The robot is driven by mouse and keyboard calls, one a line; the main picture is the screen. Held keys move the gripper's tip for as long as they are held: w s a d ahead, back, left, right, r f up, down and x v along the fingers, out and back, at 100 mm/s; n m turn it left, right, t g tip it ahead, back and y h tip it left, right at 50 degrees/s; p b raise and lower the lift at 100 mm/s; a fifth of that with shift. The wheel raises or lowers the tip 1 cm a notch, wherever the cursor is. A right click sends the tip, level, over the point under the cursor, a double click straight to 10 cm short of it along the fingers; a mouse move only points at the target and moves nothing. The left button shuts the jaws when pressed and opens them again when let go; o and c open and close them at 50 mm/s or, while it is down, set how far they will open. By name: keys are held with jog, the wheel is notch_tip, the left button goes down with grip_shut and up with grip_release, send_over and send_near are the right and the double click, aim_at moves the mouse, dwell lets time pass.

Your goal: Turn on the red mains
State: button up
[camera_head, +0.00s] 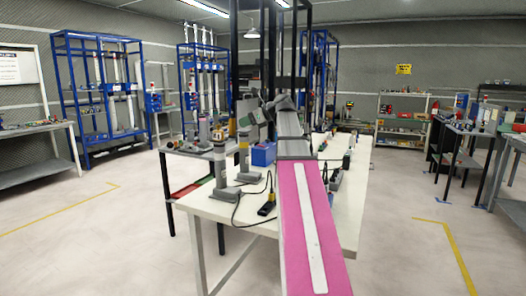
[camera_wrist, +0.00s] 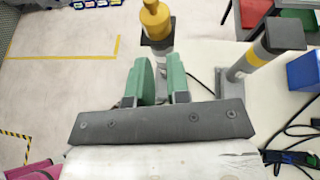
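No clearly red mains switch can be made out in either view. A dark strip-like device (camera_wrist: 290,157) with small coloured marks lies at the lower right of the wrist view, beside black cables. In the head view, a black and yellow device (camera_head: 267,209) lies on the white table with a cable. My gripper (camera_wrist: 160,78) has two green fingers with a gap between them, and nothing is clearly clamped. A post with a yellow top (camera_wrist: 155,22) and black collar stands just beyond the fingertips. In the head view my gripper is above the table's far left part, small and partly hidden.
A grey post with a yellow band (camera_wrist: 262,48) stands right of my fingers, near a blue box (camera_wrist: 305,70). The white table (camera_head: 217,208) holds cables and several devices. Blue frames (camera_head: 100,100) stand behind. Floor is open to the left and right.

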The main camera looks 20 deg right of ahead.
jog(key=w+d+f+n+g+h, duration=0.1)
jog(key=w+d+n, duration=0.1)
jog(key=w, duration=0.5)
jog(key=w+d+f+n+g+h, duration=0.1)
jog(key=w+d+n+h, duration=0.1)
jog(key=w+d, duration=0.3)
jog(key=w+d+n+g+h, duration=0.1)
jog(key=w+d+n, duration=0.3)
jog(key=w, duration=0.5)
jog(key=shift+w+f+h, duration=0.4)
grip_shut()
jog(key=n+g+h, duration=0.4)
jog(key=n+h, duration=0.1)
jog(key=n, duration=0.3)
send_over(259, 145)
jog(key=s+d, duration=0.1)
jog(key=d, duration=0.1)
notch_tip(259, 145, down, 3)
jog(key=shift+d+r, duration=0.15)
jog(key=shift+d, duration=0.05)
jog(key=f, duration=0.4)
jog(key=w+a+f, duration=0.1)
jog(key=f, duration=0.8)
jog(key=shift+w+a+f, duration=0.2)
jog(key=shift+a+f, duration=0.1)
jog(key=shift+f, duration=0.1)
jog(key=shift+a+f, duration=0.1)
jog(key=shift+f, duration=0.2)
jog(key=shift+s, duration=0.1)
